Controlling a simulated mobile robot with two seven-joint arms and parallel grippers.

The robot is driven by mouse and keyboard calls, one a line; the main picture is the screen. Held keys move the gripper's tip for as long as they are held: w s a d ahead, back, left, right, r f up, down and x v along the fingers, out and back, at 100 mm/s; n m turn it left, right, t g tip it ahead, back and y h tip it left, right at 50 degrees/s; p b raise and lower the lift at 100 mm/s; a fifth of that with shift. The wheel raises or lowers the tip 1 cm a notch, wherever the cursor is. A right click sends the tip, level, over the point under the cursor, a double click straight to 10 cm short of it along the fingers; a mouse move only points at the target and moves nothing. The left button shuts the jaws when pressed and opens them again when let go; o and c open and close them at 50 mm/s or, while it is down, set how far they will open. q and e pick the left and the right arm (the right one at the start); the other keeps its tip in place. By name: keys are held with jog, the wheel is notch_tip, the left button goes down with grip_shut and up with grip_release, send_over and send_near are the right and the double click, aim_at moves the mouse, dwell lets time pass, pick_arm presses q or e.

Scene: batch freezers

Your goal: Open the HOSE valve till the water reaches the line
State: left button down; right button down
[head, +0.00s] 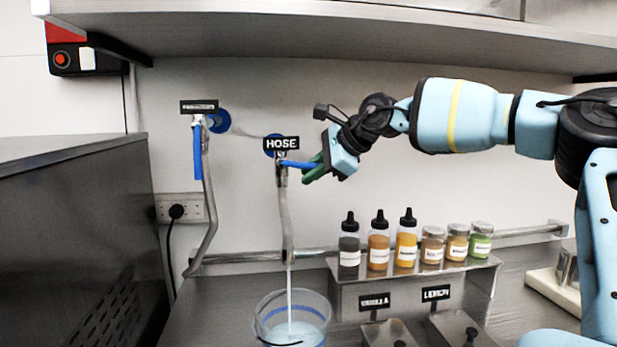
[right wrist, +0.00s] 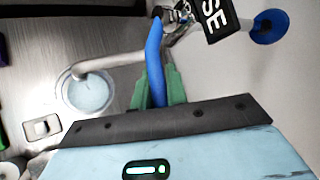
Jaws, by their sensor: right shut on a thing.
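The HOSE valve has a blue lever (head: 298,164) under a black HOSE sign (head: 281,144); the lever points sideways to the right. My right gripper (head: 313,170) is shut on the lever's end. In the right wrist view the lever (right wrist: 154,60) lies between the green fingers (right wrist: 158,88). A stream of water (head: 289,290) falls from the HOSE spout (head: 285,220) into a clear bucket (head: 262,318) with a blue line around it. Water (right wrist: 90,93) shows in the bucket in the right wrist view; its level against the line is hard to tell. My left gripper is not in view.
A second tap with a blue lever (head: 197,152) hanging down stands to the left. A rack (head: 345,300) with several bottles and jars is right of the bucket. A metal shelf (head: 330,30) runs above, and a dark metal cabinet (head: 70,240) stands at the left.

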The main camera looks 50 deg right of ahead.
jog(key=shift+d+r+g+h, duration=0.1)
jog(key=shift+r+g+h, duration=0.2)
jog(key=shift+h, duration=0.1)
jog(key=shift+s+n, duration=0.1)
jog(key=shift+n, duration=0.2)
jog(key=c, duration=1.4)
grip_release()
jog(key=shift+r, duration=0.1)
jog(key=v, duration=0.7)
jog(key=shift+s+r, duration=0.25)
